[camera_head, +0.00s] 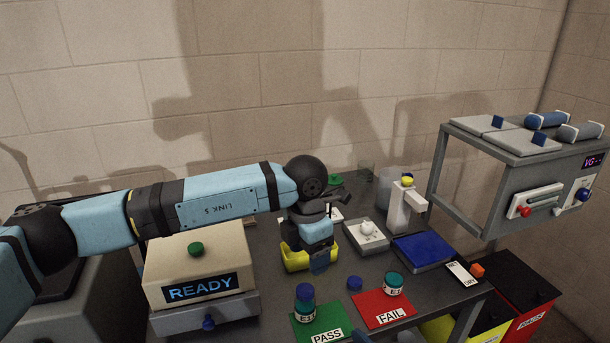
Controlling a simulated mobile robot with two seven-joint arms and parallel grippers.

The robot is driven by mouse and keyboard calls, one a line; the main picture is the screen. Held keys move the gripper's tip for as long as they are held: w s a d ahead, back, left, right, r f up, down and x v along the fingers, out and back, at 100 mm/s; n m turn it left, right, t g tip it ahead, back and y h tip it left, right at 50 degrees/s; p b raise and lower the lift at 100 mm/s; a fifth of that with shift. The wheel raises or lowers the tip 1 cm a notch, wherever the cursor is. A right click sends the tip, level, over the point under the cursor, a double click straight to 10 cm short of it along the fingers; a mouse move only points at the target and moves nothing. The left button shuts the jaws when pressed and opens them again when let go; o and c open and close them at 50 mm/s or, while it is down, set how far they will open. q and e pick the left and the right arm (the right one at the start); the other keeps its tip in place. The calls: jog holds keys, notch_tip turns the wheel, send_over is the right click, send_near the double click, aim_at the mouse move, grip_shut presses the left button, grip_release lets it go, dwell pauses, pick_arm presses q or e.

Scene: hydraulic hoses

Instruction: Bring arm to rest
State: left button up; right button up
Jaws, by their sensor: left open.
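My left arm comes in from the left, stretched across the bench above the READY box (190,270). Its light blue links end in a black wrist joint. My right gripper is not in view.
Labelled jars stand on the green PASS mat (305,331) and red FAIL mat (368,311). A grey raised cabinet (520,165) stands right; bins (515,300) sit below.

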pick_arm(q)
jog(key=s+d+r+n+g+h+p, duration=0.25)
jog(key=s+d+g+h, duration=0.45)
jog(key=s+d+h, duration=0.65)
jog(key=w+a+f+n+t+p, duration=0.1)
jog(key=a+f+n+t+p, duration=0.15)
jog(key=a+n+t, duration=0.85)
jog(key=w+a+f+n+t+p, duration=0.2)
jog(key=a+f+n+t, duration=0.3)
jog(key=n+t, duration=1.15)
jog(key=s+a+f+n+g+y+p, duration=0.1)
jog(key=s+a+f+n+g+y, duration=0.8)
jog(key=s+a+f+n, duration=0.5)
jog(key=s+a+f+y, duration=0.2)
jog(key=a+f, duration=0.2)
jog(key=shift+n+p, duration=0.3)
jog(key=shift+p, duration=0.1)
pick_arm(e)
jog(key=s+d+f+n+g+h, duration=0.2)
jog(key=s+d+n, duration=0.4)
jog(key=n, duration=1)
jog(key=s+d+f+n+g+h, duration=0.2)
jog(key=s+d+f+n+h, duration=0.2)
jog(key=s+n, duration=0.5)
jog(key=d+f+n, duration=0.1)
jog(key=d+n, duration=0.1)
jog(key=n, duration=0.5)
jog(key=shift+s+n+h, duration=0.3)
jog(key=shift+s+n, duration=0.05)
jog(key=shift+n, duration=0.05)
